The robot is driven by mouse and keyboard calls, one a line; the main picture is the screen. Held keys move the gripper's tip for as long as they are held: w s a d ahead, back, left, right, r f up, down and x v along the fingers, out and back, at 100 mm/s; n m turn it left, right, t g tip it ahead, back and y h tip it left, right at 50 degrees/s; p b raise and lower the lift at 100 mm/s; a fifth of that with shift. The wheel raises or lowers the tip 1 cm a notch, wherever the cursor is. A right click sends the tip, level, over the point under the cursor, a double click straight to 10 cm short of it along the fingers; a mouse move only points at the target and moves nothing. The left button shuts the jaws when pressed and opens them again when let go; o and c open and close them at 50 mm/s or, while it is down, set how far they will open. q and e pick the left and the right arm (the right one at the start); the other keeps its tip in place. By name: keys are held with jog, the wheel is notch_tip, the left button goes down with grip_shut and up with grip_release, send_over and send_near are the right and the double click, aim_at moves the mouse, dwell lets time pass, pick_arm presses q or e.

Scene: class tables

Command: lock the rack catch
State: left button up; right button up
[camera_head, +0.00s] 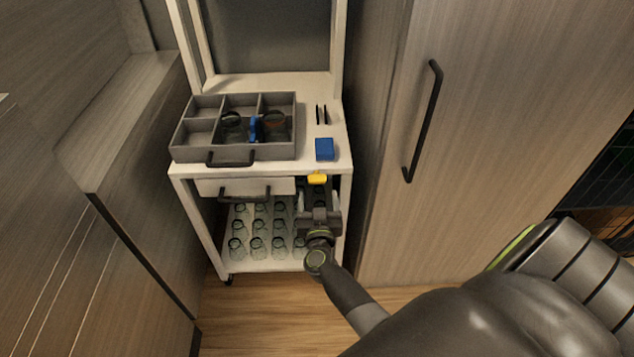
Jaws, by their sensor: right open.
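The white rack (318,83) stands against the back between wooden fronts. A small yellow catch (317,177) sits at the front edge of its upper shelf, right of the drawer (208,187). My right gripper (318,192) is open just below the yellow catch, in front of the rack. Whether it touches the catch I cannot tell. The catch's lower part and its exact position are hard to make out behind the gripper. My left gripper is not in view.
A grey divided tray (190,154) holding glassware and a blue item is on the upper shelf. A blue block (324,149) lies to its right. Several glass bottles (258,247) fill the lower shelf. A tall wooden cabinet (490,130) with a black handle (424,120) closes off the right side.

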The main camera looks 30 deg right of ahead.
aim_at(317, 182)
jog(key=x, duration=0.6)
jog(key=shift+w+b, duration=0.15)
jog(key=shift+b, duration=0.2)
jog(key=c, duration=1)
